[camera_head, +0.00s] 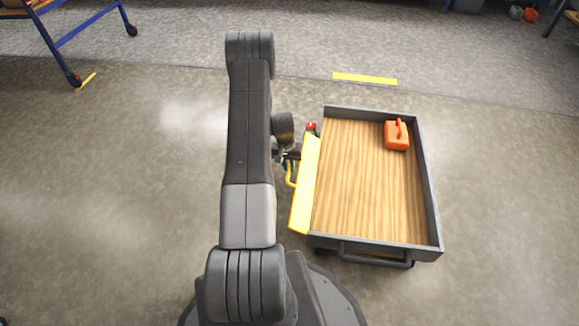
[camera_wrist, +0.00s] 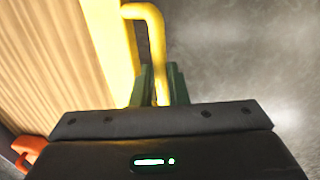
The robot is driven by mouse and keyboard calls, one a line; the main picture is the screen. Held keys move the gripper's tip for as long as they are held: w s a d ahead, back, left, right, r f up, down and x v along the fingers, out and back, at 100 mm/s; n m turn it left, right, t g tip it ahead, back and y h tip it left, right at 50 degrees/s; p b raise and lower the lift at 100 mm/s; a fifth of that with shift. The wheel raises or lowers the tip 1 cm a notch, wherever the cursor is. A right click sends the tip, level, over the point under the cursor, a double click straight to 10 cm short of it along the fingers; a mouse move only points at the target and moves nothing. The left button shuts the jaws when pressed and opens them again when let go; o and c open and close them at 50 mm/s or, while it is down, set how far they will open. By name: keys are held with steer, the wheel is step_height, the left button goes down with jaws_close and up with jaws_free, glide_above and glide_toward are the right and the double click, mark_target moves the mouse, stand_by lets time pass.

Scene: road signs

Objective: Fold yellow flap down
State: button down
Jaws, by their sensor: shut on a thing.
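The yellow flap (camera_head: 304,190) runs along the left side of a wood-floored cart (camera_head: 432,205). It leans a little outward at its near end; its exact tilt is hard to tell. A yellow bar handle (camera_head: 290,176) is on its outer side. In the wrist view, the flap (camera_wrist: 106,40) is beside the wooden floor, and the handle (camera_wrist: 157,45) curves down between my fingers. My gripper (camera_wrist: 163,76) is shut on this handle. In the head view, my gripper (camera_head: 287,155) is left of the flap, partly hidden by my arm.
An orange can (camera_head: 397,135) stands in the cart's far right corner. A small red object (camera_head: 311,127) is by its far left corner. A dark push bar (camera_head: 376,259) is at the near end. Open floor lies left, and a blue frame (camera_head: 92,25) stands far left.

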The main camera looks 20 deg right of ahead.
steer(key=c, duration=2.1)
jaws_free()
steer(key=shift+w+a+f, duration=0.15)
steer(key=shift+w+a, duration=0.05)
steer(key=shift+a, duration=0.15)
steer(key=o, duration=0.7)
steer(key=shift+d, duration=0.1)
step_height(320, 180, up, 14)
steer(key=a+p, duration=0.1)
steer(key=p, duration=0.3)
steer(key=shift+w, duration=0.2)
steer(key=shift+f, duration=0.15)
